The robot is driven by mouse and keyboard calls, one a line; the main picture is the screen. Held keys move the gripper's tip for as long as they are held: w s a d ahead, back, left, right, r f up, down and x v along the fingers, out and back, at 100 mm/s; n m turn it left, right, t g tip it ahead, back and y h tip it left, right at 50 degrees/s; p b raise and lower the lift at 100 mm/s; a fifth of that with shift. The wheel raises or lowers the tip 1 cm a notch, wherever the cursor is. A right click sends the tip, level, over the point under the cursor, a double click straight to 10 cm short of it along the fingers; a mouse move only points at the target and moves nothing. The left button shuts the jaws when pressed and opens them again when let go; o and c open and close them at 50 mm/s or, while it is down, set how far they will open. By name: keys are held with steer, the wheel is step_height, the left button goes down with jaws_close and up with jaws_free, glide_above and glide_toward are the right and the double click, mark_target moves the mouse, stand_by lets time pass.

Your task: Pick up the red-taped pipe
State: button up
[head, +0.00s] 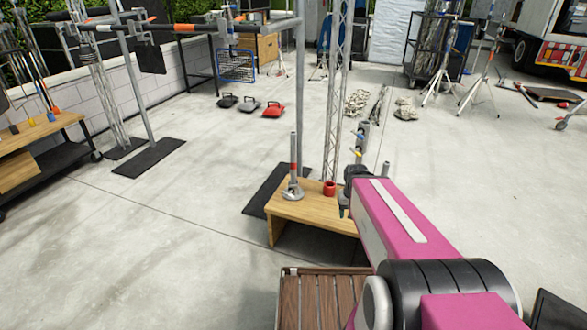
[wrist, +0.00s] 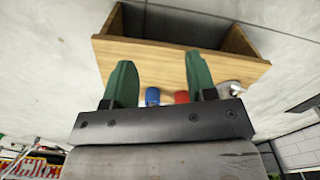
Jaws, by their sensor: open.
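The red-taped pipe (head: 293,150) is a grey metal pipe with a red band low on its shaft. It stands upright on a round metal foot at the left of a low wooden bench (head: 285,208). My gripper (head: 345,203) is over the right part of the bench, apart from the pipe and to its right. In the wrist view my gripper (wrist: 161,68) shows two green fingers spread apart with nothing held. The bench (wrist: 180,58) shows beyond them, and a grey metal piece, perhaps the pipe's foot, is partly hidden at the right finger.
A short red cylinder (head: 329,188) stands on the bench between pipe and gripper; it also shows in the wrist view (wrist: 181,97), beside a blue one (wrist: 152,97). A lattice truss (head: 336,90) rises behind. A slatted wooden surface (head: 318,300) is in front.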

steer(key=shift+o, duration=1.3)
steer(key=w+f+t, duration=0.3)
steer(key=w+t, duration=0.1)
steer(key=w, duration=0.7)
steer(key=n+t+y, duration=0.5)
steer(key=t+y, duration=0.3)
steer(key=t, duration=0.4)
glide_toward(294, 162)
steer(key=x, duration=0.8)
steer(key=shift+w, duration=0.25)
steer(key=x, duration=0.5)
steer(key=shift+w+d+f, duration=0.1)
steer(key=shift+f, duration=0.05)
steer(key=c, duration=1.2)
